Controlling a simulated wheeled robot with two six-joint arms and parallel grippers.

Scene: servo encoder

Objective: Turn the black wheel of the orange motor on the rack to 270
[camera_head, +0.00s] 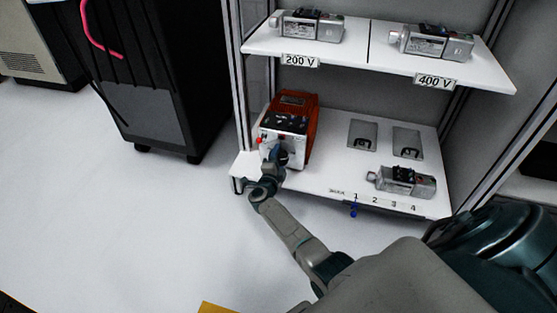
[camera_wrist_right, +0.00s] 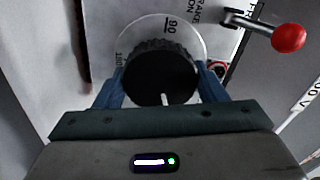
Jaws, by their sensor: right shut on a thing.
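The orange motor (camera_head: 313,125) stands at the left end of the rack's lower shelf, its pale front toward me. My right gripper (camera_head: 277,158) is at that front and hides the wheel in the head view. In the right wrist view, the black wheel (camera_wrist_right: 158,72) sits on a clear round dial (camera_wrist_right: 200,35). My right gripper's blue fingers (camera_wrist_right: 160,90) are shut on the wheel from both sides. A white line on the wheel points down, toward the gripper body. The dial shows 90 at the top and 180 at the left; its lower part is hidden. My left gripper is not in view.
A lever with a red knob (camera_wrist_right: 288,38) sticks out right of the dial. A grey motor (camera_head: 405,181) lies at the lower shelf's right front, near numbers 1 to 4. The upper shelf (camera_head: 365,62) holds two grey motors above 200 V and 400 V labels. Floor is clear at left.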

